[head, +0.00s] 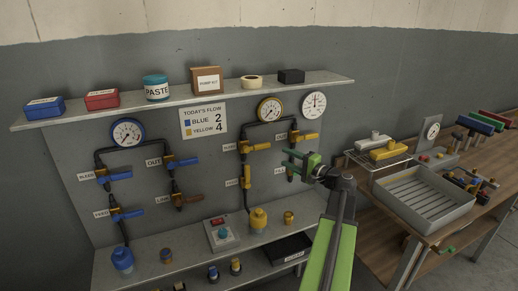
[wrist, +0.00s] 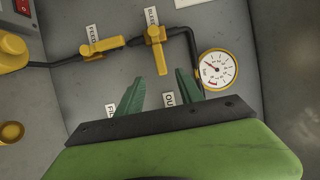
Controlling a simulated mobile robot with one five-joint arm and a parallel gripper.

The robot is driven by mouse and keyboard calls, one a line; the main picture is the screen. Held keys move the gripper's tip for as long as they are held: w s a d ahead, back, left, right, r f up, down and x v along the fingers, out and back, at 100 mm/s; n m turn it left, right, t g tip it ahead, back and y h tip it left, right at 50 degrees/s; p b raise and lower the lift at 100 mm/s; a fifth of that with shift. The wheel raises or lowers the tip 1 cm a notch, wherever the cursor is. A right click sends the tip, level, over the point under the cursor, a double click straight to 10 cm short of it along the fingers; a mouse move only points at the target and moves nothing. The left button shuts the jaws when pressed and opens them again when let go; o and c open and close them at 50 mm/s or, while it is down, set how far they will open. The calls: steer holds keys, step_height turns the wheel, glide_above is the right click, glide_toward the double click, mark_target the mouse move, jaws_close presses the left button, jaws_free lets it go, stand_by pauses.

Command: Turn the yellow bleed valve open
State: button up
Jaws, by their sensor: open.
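The yellow bleed valve (head: 257,146) is on the right half of the panel, below the yellow-rimmed gauge. Its handle lies level, crosswise to the black pipe. The wrist view shows the bleed valve (wrist: 155,48) beside its label, just beyond the fingertips. My gripper (head: 286,160) is open and empty, to the right of the bleed valve and a little lower in the head view. In the wrist view its green fingers (wrist: 158,76) are apart, with no contact with the handle visible. The gripper hides part of the pipework on the right.
The yellow feed valve (head: 246,177) sits below, its handle along the pipe. The yellow out valve (head: 304,136) is close to my gripper at upper right. The yellow-rimmed gauge (wrist: 217,69) is near the right finger. A shelf (head: 190,97) with boxes runs above.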

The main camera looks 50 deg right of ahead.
mark_target(264, 147)
steer(key=w, duration=1.4)
steer(key=shift+w, duration=0.15)
steer(key=shift+c, duration=0.4)
jaws_close()
